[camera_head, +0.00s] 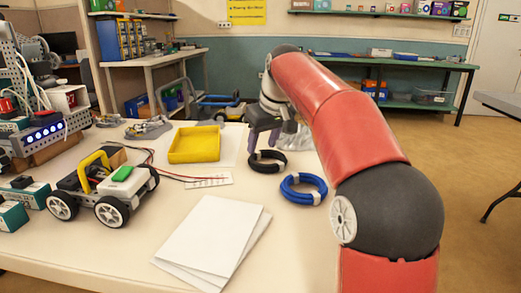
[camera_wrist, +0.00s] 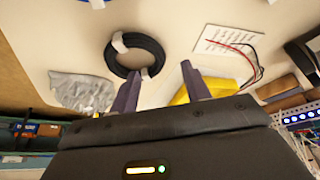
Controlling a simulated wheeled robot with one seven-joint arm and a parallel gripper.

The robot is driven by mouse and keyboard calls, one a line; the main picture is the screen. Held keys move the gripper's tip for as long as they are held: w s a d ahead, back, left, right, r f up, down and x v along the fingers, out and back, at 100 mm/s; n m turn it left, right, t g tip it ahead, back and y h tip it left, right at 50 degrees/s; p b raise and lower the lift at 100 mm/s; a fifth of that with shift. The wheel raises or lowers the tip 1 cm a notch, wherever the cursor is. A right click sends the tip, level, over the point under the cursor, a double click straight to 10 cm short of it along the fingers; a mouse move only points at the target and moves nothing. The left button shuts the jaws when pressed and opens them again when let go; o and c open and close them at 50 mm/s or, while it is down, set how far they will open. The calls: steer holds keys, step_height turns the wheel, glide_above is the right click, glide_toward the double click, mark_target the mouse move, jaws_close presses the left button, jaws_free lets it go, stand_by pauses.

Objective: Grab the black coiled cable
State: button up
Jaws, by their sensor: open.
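The black coiled cable (camera_head: 279,165) lies flat on the white table, a ring with a pale tie. In the wrist view the black coil (camera_wrist: 154,48) is at upper centre-left. My gripper (camera_head: 263,141) is above the table at the coil's far side, with its fingers pointing down. In the wrist view my gripper (camera_wrist: 161,70) is open and empty. Its left finger overlaps the coil's lower edge in the picture, and its right finger is to the right of the coil. Whether a finger touches the coil I cannot tell.
A blue coiled cable (camera_head: 287,191) lies close by, nearer the camera. A yellow tray (camera_head: 194,158), a white breadboard with wires (camera_head: 209,181), white papers (camera_head: 212,235) and a wheeled toy robot (camera_head: 103,190) are to the left. A crumpled silvery bag (camera_wrist: 84,92) lies near my gripper.

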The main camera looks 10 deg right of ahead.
mark_target(254, 161)
steer(key=shift+w+f, duration=0.2)
steer(key=shift+w, duration=0.35)
steer(key=shift+w+f, duration=0.2)
steer(key=shift+w, duration=0.3)
steer(key=x, duration=0.3)
steer(key=b+x, duration=0.1)
steer(key=x, duration=0.2)
steer(key=shift+a+f+b, duration=0.25)
steer(key=shift+f+b, duration=0.05)
steer(key=shift+f, duration=0.1)
steer(key=shift+c, duration=0.5)
jaws_close()
